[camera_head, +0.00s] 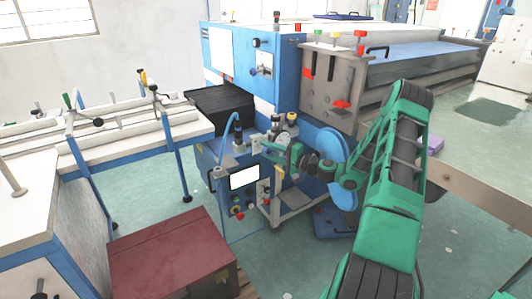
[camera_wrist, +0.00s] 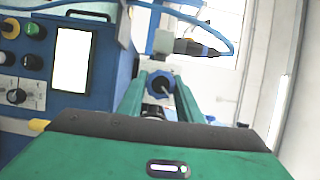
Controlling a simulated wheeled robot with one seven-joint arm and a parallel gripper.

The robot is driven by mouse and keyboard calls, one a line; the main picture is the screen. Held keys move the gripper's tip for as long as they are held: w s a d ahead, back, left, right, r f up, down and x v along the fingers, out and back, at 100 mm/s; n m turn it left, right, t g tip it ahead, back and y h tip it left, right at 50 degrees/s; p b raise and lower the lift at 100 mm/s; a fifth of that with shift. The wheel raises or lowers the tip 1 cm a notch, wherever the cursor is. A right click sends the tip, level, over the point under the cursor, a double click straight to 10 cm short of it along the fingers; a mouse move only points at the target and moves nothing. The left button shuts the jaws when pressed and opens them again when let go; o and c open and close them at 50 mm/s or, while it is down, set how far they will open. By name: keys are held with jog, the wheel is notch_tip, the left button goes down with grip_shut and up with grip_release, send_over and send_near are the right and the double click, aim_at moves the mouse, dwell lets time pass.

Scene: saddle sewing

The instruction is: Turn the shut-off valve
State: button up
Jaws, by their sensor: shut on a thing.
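My green gripper (camera_head: 268,146) reaches from the right to the fittings on top of a blue control cabinet. In the wrist view its two green fingers (camera_wrist: 160,92) stand on either side of a round blue part with a dark centre (camera_wrist: 155,75), which looks like the shut-off valve's knob. The fingers are shut on it. In the head view the valve is too small and too covered by my gripper to make out. The valve's turn angle cannot be told.
The blue cabinet (camera_head: 226,205) carries a white screen (camera_wrist: 70,60) and several buttons and knobs, close left of my gripper. A blue hose (camera_wrist: 215,32) arches above. A dark red chest (camera_head: 172,252) stands in front. A large blue machine (camera_head: 285,60) stands behind.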

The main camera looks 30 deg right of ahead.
jog(key=shift+s+d+f+m, duration=0.1)
jog(key=shift+d+f+m, duration=0.1)
jog(key=shift+m, duration=0.1)
jog(key=o, duration=0.9)
jog(key=shift+o, duration=0.7)
jog(key=shift+a, duration=0.1)
jog(key=shift+r, duration=0.1)
jog(key=v, duration=1)
jog(key=shift+s, duration=0.25)
